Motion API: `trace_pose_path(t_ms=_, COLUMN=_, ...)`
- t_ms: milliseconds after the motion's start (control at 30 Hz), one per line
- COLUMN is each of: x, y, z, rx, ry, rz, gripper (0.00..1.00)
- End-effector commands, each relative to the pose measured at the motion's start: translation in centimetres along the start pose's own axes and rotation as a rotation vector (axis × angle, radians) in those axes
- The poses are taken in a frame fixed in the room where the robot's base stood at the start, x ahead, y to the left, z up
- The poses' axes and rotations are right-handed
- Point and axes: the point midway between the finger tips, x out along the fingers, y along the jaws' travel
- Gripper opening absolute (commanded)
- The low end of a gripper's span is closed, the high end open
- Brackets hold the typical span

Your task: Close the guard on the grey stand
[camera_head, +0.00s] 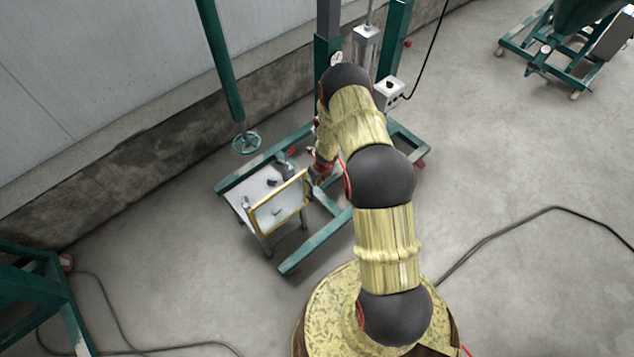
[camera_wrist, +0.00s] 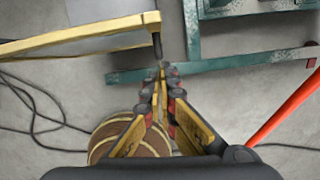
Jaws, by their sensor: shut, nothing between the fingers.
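The grey stand (camera_head: 262,184) is a small pale table on legs, left of my arm in the head view. Its guard (camera_head: 263,211), a clear panel in a yellow frame, stands tilted up along the stand's near right side. In the wrist view the guard's yellow frame (camera_wrist: 95,36) crosses the upper left and ends at a dark pin. My gripper (camera_wrist: 162,72) is shut and empty, its fingertips just below that pin; I cannot tell whether they touch. In the head view my gripper (camera_head: 318,168) is beside the guard's right end, partly hidden by my arm.
A green floor frame (camera_head: 316,243) runs around and under the stand. A green post with a handwheel (camera_head: 246,143) hangs behind it. A white control box (camera_head: 389,91) is behind my arm. Cables lie on the floor; the right floor is mostly clear.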

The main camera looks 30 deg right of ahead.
Motion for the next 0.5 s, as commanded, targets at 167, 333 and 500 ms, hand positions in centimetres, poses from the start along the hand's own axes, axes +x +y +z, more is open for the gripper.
trace_pose_path(t_ms=167, x=-3.1, y=0.0, z=0.1, rx=-0.001, ry=-0.001, rz=0.000, gripper=0.00)
trace_pose_path(t_ms=333, x=-6.0, y=-0.1, z=0.1, rx=-0.001, ry=0.000, rz=0.000, gripper=0.00)
trace_pose_path(t_ms=500, x=-7.8, y=-0.1, z=0.0, rx=0.000, ry=0.000, rz=0.000, gripper=0.00)
